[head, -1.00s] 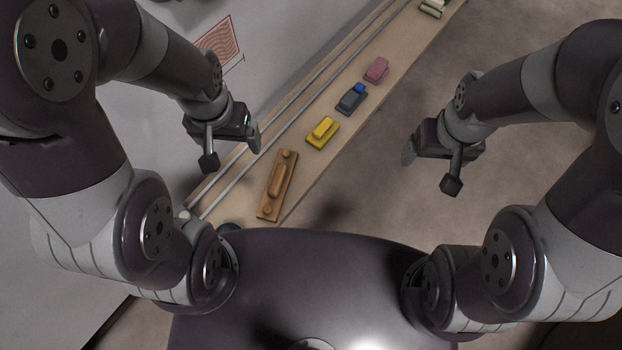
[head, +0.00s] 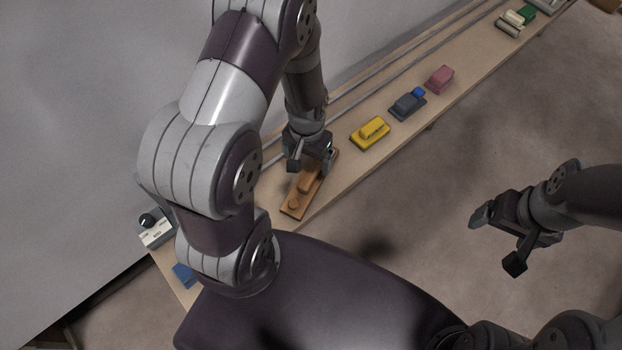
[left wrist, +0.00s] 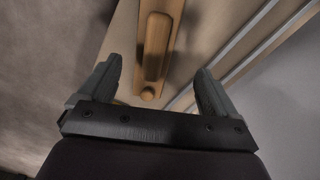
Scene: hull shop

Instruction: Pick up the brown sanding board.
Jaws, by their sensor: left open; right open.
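The brown sanding board (head: 296,204) is a long wooden plate with a raised grip and a round knob, lying on the narrow wooden shelf. My left gripper (head: 313,164) is over its far part and hides some of it. In the left wrist view the board (left wrist: 154,45) lies ahead of my left gripper (left wrist: 158,88), with its grip and knob lined up between the two spread fingers. The fingers hold nothing; whether they touch the board cannot be told. My right gripper (head: 495,228) is open and empty over the floor at the right.
On the shelf (head: 335,200) beyond the board sit a yellow block tool (head: 370,132), a dark grey one with a blue knob (head: 407,105) and a pink one (head: 439,79). Two metal rails run along the wall side. A control box (head: 155,231) is at the left.

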